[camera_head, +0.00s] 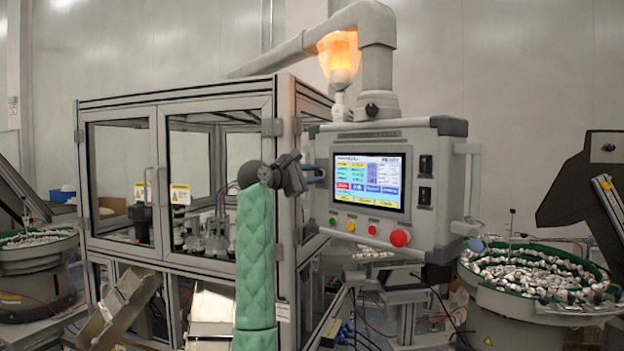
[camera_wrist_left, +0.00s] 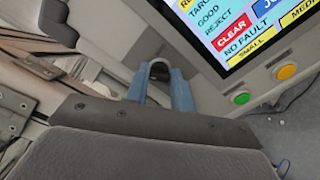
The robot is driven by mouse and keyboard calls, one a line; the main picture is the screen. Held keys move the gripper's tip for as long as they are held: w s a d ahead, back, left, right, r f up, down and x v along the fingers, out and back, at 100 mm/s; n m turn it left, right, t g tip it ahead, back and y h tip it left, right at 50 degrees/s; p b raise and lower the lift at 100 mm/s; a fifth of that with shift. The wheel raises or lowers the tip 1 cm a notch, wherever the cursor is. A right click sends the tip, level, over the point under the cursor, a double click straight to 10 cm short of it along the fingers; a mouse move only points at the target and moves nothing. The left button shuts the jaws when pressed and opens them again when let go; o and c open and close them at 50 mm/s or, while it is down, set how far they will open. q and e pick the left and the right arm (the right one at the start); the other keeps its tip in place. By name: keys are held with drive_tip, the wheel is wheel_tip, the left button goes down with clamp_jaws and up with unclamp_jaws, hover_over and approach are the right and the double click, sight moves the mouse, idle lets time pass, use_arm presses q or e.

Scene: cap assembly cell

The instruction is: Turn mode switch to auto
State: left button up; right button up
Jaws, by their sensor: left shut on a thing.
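The control panel (camera_head: 437,240) hangs from a thick grey pipe arm, with a lit touch screen (camera_head: 369,181) on its face. My left gripper (camera_head: 316,174) is at the panel's left edge, left of the screen. In the left wrist view its two blue fingers (camera_wrist_left: 161,88) are closed around a small dark knob (camera_wrist_left: 159,70) on the panel face, which looks like the mode switch. The fingers cover most of the knob, so I cannot read its position or any label. In the head view the knob is hidden by the gripper. My right gripper is not in view.
Below the screen are a green button (camera_head: 332,222), a yellow button (camera_head: 351,226), a small red button (camera_head: 372,230) and a larger red button (camera_head: 400,238). A glazed machine cabinet (camera_head: 273,125) stands behind my left arm. A parts bowl (camera_head: 497,297) stands at right.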

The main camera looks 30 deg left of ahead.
use_arm(q)
drive_tip(key=shift+f+m+b, duration=0.15)
drive_tip(key=shift+m+b, duration=0.95)
drive_tip(key=shift+m, duration=2.6)
drive_tip(key=shift+f+m+b, duration=0.1)
drive_tip(key=shift+m+b, duration=0.95)
drive_tip(key=shift+m, duration=2.65)
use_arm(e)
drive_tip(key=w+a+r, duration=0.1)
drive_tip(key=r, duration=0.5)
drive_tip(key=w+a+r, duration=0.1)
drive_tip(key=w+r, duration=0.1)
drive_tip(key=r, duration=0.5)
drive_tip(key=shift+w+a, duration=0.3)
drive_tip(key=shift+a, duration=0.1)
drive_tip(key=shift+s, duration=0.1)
use_arm(q)
drive_tip(key=o, duration=1)
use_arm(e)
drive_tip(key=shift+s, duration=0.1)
use_arm(q)
drive_tip(key=shift+r, duration=0.1)
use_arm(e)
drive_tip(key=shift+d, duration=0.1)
